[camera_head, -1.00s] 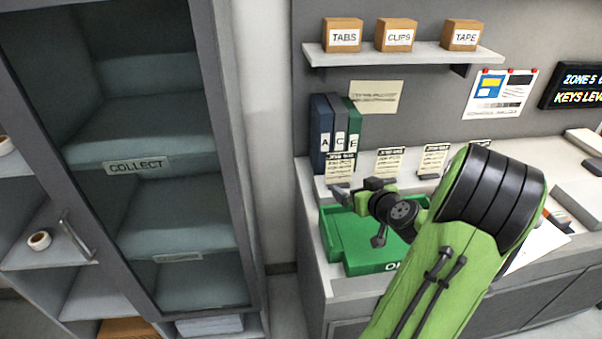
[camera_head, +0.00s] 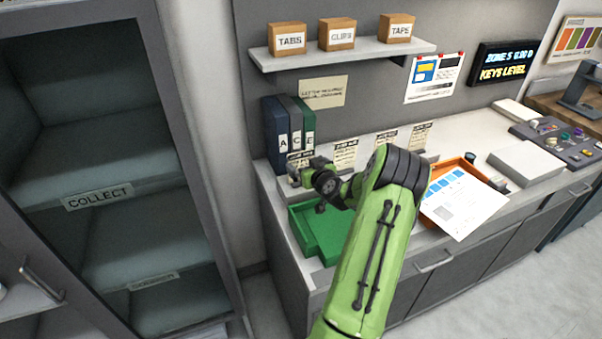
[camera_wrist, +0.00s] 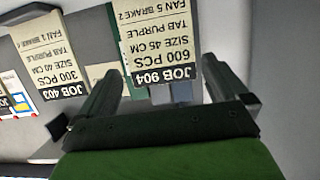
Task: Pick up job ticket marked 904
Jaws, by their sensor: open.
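The job ticket marked 904 (camera_wrist: 160,42) is a cream card with a black band, seen upside down in the wrist view. It hangs between the two fingers of my gripper (camera_wrist: 160,78), which is open; I cannot tell whether either finger touches it. In the head view my gripper (camera_head: 296,174) is at the leftmost ticket (camera_head: 300,158) in the row along the back of the counter, partly covering it. Print on the tickets is too small to read there. A ticket marked 403 (camera_wrist: 45,55) is left of 904 in the wrist view.
A green tray (camera_head: 302,222) lies below my gripper. Binders (camera_head: 282,125) stand behind the leftmost ticket, under a shelf (camera_head: 345,53) with labelled boxes. An orange tray (camera_head: 455,167) with papers is to the right. A tall cabinet (camera_head: 185,130) stands at left.

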